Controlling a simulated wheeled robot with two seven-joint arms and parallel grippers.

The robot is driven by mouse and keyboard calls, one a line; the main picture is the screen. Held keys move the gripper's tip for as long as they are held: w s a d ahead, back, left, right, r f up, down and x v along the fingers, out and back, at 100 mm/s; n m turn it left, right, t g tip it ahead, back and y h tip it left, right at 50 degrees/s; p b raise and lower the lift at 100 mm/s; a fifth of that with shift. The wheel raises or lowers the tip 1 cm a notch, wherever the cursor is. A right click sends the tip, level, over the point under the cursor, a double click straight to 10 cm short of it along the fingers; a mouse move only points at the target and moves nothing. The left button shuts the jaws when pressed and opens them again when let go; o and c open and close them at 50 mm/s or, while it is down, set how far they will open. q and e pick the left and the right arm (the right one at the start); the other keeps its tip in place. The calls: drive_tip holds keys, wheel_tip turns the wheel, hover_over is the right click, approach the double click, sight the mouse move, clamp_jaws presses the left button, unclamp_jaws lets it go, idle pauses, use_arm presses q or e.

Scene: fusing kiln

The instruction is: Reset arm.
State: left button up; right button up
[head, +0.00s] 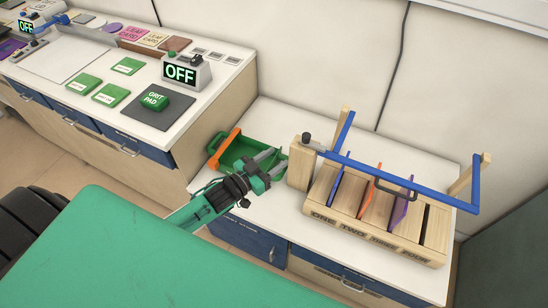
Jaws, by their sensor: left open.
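My left gripper (273,161) is open and empty, its two grey fingers apart. It is over the right side of a green tray (227,163) and hides part of it. An orange bar (225,148) leans across the tray's left side. To the right of the gripper stands a wooden rack (372,226) with slots labelled ONE, TWO and so on. Blue, orange and purple sheets stand upright in its slots. My right gripper is not in view.
A blue bar frame (400,181) with a black handle spans the rack, close to the gripper's right. A wooden post (302,165) stands nearest. The left counter holds an OFF box (187,72), a green grit pad (155,102) and several green cards.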

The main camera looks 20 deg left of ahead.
use_arm(q)
drive_tip(key=s+n+g+y, duration=0.3)
drive_tip(key=s+g+y, duration=0.7)
drive_tip(key=s, duration=1.6)
wheel_tip(320, 180, down, 30)
drive_tip(key=f+g+h, duration=0.1)
drive_tip(key=g+h, duration=0.2)
drive_tip(key=g, duration=0.1)
drive_tip(key=s+a+f, duration=0.2)
drive_tip(key=s+f, duration=0.7)
drive_tip(key=f, duration=0.1)
drive_tip(key=s+a+f+g, duration=0.1)
drive_tip(key=s+a+f, duration=0.1)
drive_tip(key=s+f, duration=0.8)
drive_tip(key=shift+s+f+m, duration=0.3)
drive_tip(key=shift+f, duration=0.1)
